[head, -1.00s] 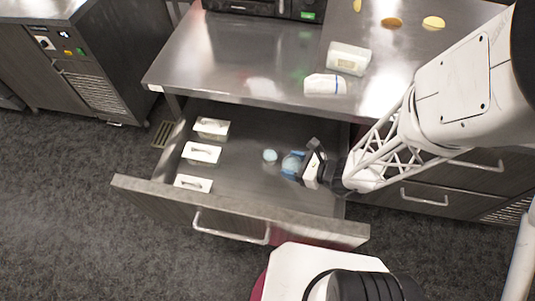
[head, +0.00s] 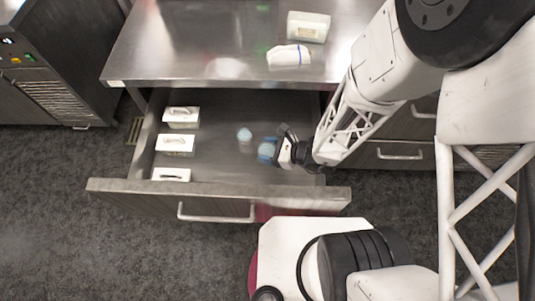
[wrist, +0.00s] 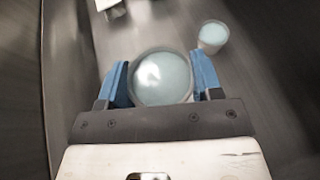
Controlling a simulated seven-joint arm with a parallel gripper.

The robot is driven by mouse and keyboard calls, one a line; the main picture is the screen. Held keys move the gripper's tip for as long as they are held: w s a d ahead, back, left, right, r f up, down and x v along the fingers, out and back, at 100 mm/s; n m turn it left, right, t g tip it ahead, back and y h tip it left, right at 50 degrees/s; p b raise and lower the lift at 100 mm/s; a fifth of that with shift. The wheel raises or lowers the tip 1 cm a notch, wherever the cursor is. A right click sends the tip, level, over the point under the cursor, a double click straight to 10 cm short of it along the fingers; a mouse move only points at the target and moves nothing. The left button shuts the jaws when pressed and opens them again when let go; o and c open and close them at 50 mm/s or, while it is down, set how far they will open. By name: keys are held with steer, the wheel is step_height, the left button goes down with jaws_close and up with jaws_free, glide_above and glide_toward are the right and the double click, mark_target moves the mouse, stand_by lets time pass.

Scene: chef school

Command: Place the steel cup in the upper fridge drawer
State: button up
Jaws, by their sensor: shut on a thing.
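The fridge drawer (head: 118,188) is pulled open below the steel counter. My gripper (head: 271,150) is inside the drawer's outline, in its right half. In the wrist view, its blue fingers (wrist: 162,88) are shut on a round steel cup (wrist: 161,70), whose top looks pale blue. The cup's lower part is hidden by the gripper. A second, similar small cup (head: 244,134) stands in the drawer to the left of my gripper, apart from it. It also shows in the wrist view (wrist: 212,37). I cannot tell whether the held cup touches the drawer floor.
Several white containers (head: 174,144) stand in a row along the drawer's left side. The steel counter (head: 185,50) overhangs the drawer's back and bears two white packages, one of them a bottle-like pack (head: 289,56).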

steer(key=shift+f, duration=1.75)
steer(key=shift+f, duration=0.6)
steer(key=o, duration=1)
steer(key=shift+r, duration=0.15)
steer(key=shift+d+r, duration=0.1)
steer(key=shift+r, duration=0.4)
steer(key=shift+v, duration=5.8)
steer(key=shift+r, duration=0.1)
steer(key=shift+r, duration=0.1)
